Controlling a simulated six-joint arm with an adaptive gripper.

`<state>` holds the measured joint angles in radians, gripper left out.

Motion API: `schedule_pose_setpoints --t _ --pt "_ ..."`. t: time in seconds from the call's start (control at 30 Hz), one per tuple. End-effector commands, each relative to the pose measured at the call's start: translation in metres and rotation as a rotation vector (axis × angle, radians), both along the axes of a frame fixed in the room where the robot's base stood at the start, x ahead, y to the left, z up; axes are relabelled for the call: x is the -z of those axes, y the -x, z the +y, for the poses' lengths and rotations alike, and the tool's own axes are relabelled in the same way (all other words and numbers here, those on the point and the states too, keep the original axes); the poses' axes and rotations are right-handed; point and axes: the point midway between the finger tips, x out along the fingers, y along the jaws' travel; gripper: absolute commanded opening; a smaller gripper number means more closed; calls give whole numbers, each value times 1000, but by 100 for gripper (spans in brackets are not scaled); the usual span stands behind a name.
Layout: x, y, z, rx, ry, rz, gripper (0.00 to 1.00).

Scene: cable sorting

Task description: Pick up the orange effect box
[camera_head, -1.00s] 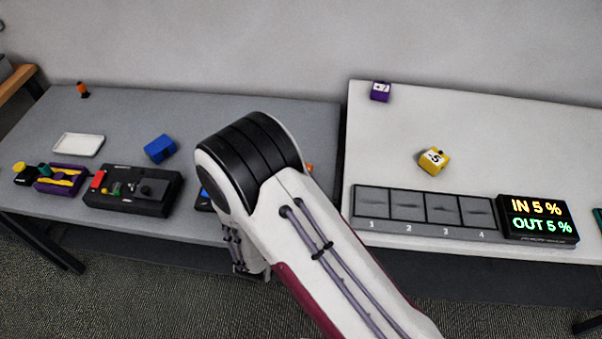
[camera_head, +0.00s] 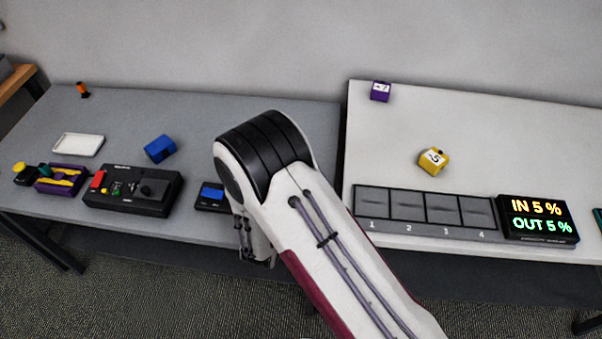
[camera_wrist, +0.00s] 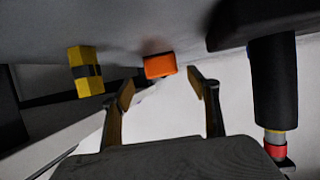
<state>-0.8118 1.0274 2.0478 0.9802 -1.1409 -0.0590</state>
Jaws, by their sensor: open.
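The orange effect box (camera_wrist: 160,66) shows in the wrist view, just beyond the fingertips and roughly between them. My gripper (camera_wrist: 162,80) is open, with one finger on each side of the picture's middle and nothing visible between them. A small gap seems to separate the fingertips from the box, but its depth is hard to judge. In the head view, my arm hides both the gripper and the orange box.
A yellow block with a dark band (camera_wrist: 86,72) lies left of the orange box. In the head view, a blue block (camera_head: 160,149), a black device (camera_head: 133,191) and a small blue-screened device (camera_head: 211,196) stand on the grey table. A yellow cube (camera_head: 434,161) lies on the white table.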

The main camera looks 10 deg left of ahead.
Motion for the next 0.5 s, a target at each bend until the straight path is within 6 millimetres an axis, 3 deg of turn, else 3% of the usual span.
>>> schedule_pose_setpoints --t 0.3,0.5 --pt "13 -30 -2 1 0 1 60" --pt "16 -37 -2 0 0 0 60"
